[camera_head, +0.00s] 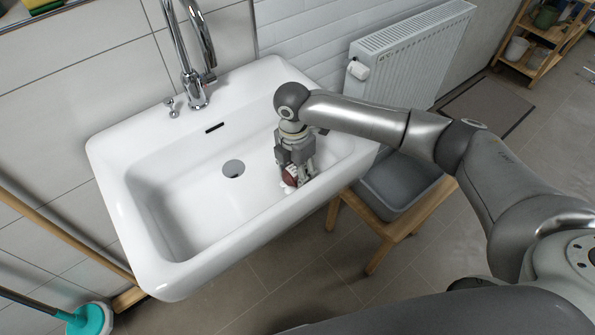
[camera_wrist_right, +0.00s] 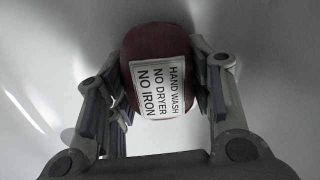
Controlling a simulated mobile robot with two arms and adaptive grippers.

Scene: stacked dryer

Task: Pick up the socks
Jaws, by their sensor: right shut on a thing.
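The socks show as a dark red bundle (camera_head: 291,176) inside the white sink, near its right end. In the right wrist view the dark red bundle (camera_wrist_right: 157,50) carries a white label reading "HAND WASH NO DRYER NO IRON". My right gripper (camera_head: 298,177) points down into the sink with its fingers on both sides of the bundle, shut on it. In the right wrist view the fingers (camera_wrist_right: 160,95) flank the bundle left and right. A small white patch shows beside the bundle in the head view; I cannot tell what it is. My left gripper is not in view.
The sink (camera_head: 185,255) has a raised rim, a drain and a chrome faucet (camera_head: 190,60) at the back. A grey basin (camera_head: 400,187) sits on a wooden stool (camera_head: 385,232) to the right. A radiator (camera_head: 410,55) hangs on the wall. The sink's left part is empty.

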